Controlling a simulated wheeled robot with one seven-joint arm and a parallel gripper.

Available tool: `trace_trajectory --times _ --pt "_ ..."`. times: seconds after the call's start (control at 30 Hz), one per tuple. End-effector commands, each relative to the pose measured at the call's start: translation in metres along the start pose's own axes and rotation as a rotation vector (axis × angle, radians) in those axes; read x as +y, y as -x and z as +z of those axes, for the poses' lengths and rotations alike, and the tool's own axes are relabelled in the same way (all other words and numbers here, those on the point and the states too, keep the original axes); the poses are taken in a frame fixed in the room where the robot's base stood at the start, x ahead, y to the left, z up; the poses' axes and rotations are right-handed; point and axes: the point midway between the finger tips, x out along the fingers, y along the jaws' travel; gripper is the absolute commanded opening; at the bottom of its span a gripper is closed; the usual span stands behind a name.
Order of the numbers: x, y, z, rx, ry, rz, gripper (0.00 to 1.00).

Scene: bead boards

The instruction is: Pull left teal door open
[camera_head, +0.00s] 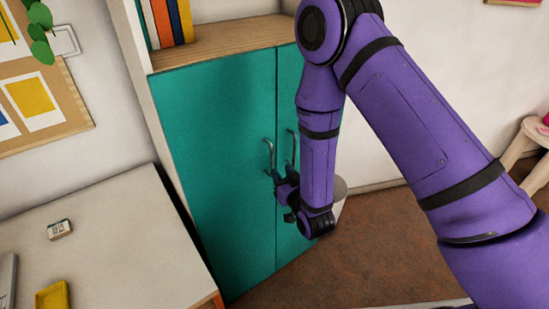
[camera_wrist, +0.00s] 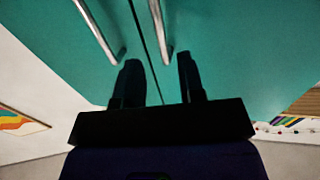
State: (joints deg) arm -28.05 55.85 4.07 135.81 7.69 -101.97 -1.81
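The left teal door (camera_head: 215,140) is shut, flush with the right teal door (camera_head: 289,90). The left door's silver bar handle (camera_head: 268,155) stands beside the seam, near the right door's handle (camera_head: 292,145). My gripper (camera_head: 279,189) is at the lower end of the left handle in the head view. In the wrist view its two dark fingers (camera_wrist: 158,72) are apart. One silver handle (camera_wrist: 158,25) ends in line with the gap between them, and another handle (camera_wrist: 97,30) lies left of the fingers. Contact with either handle cannot be told.
A pale desk (camera_head: 110,235) stands left of the cabinet, close to the left door. Books (camera_head: 170,22) stand on the wooden shelf (camera_head: 225,45) above the doors. A pale bin (camera_head: 340,190) is partly hidden behind my arm. The brown floor (camera_head: 370,250) in front is clear.

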Motion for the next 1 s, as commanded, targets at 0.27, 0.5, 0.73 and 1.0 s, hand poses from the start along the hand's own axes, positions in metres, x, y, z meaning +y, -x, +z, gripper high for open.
trace_trajectory --times 0.27,0.5,0.73,1.0 --pt "0.0 -0.049 -0.001 0.003 0.0 0.0 0.36" --pt "0.0 -0.071 0.0 0.001 0.0 0.0 0.36" --pt "0.0 -0.075 0.0 -0.001 0.0 0.0 0.36" --pt "0.0 -0.075 0.0 -0.001 0.0 0.0 0.02"
